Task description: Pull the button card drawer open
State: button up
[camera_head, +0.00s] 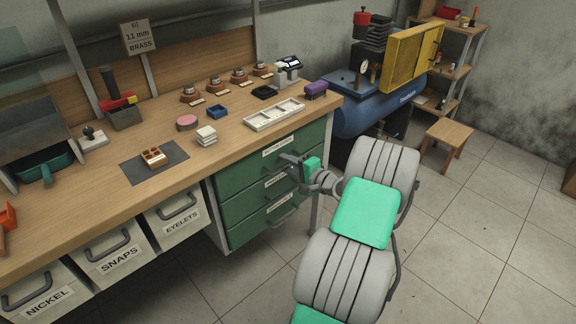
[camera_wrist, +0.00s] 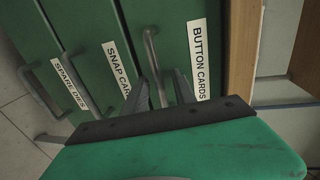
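The green button card drawer (camera_head: 294,139) is the top one of three under the bench and looks closed. In the wrist view its white "BUTTON CARDS" label (camera_wrist: 199,60) is at the right, with its grey bar handle (camera_wrist: 151,50) left of the label.
The snap card drawer (camera_wrist: 95,35) and spare dies drawer (camera_wrist: 50,45) sit below, with their own handles. The wooden bench top (camera_head: 235,140) overhangs the drawers. A white tray (camera_head: 274,115) stands on it.

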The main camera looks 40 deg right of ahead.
jog(key=shift+c, duration=0.3)
grip_shut()
dwell(1.1)
